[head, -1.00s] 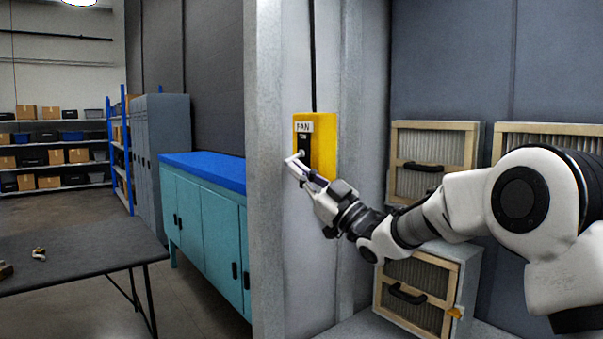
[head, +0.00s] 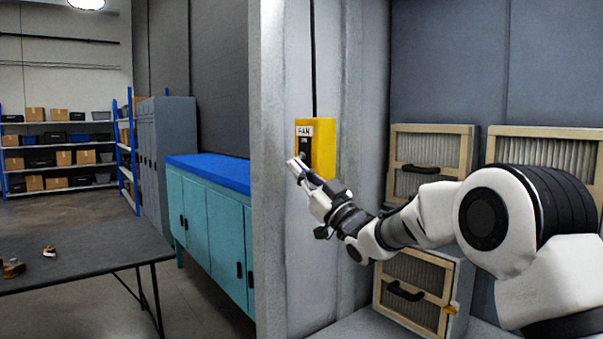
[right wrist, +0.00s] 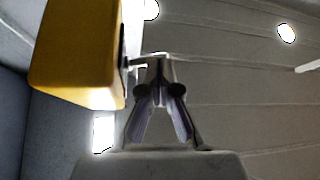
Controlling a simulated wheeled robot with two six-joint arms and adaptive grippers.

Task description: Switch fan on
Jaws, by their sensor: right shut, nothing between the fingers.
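The yellow fan switch box (head: 325,148) is mounted on the grey wall panel, with a white label reading FAN and a dark switch plate on its front. My right gripper (head: 294,163) is at the lower front of the box, fingers shut and empty, covering the lower part of the plate. In the right wrist view the box (right wrist: 75,55) is at the upper left and the shut fingertips (right wrist: 155,62) are beside its front face, close to a small dark lever. Whether they touch it I cannot tell. My left gripper is out of view.
A grey wall post (head: 268,220) stands left of the box. Framed filter panels (head: 432,150) are on the right, behind my right arm. A teal cabinet with a blue top (head: 205,168) and a dark table (head: 85,262) stand at the left.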

